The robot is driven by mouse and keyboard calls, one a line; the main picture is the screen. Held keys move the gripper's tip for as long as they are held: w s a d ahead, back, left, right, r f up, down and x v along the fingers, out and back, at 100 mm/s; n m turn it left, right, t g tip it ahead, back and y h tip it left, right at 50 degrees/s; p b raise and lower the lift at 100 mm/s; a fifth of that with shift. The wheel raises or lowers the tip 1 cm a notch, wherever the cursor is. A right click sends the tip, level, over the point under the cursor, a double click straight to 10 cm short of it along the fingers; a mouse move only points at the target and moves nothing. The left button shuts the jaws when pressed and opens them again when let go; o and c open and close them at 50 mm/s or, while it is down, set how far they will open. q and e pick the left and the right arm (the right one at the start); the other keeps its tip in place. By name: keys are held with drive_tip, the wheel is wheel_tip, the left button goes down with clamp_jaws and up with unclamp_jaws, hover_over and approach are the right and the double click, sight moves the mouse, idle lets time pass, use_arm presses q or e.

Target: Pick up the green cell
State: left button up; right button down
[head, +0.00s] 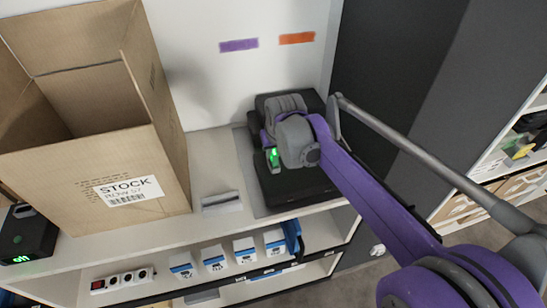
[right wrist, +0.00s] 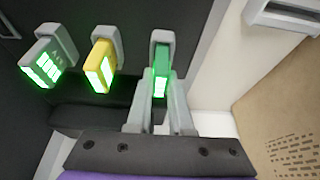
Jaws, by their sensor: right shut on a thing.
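A green cell (right wrist: 161,57) with a bright lit face stands in a grey holder on the black charging dock in the right wrist view. My right gripper (right wrist: 160,98) is shut on it, one grey finger on each side. In the head view the right gripper (head: 273,163) is over the black dock (head: 297,188), with a green glow at its fingers; my wrist hides much of the dock. My left gripper is not in view.
An open cardboard carton (head: 80,165) labelled STOCK stands on the shelf left of the dock. A small grey-white item (head: 221,201) lies between them. A black device (head: 27,238) with green digits sits at the far left.

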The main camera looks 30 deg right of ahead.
sight(274, 151)
drive_tip(key=shift+r, duration=0.15)
idle(0.5)
wheel_tip(274, 151, up, 10)
drive_tip(key=shift+f+p, duration=0.1)
drive_tip(key=shift+p, duration=0.2)
drive_tip(key=shift+f, duration=0.1)
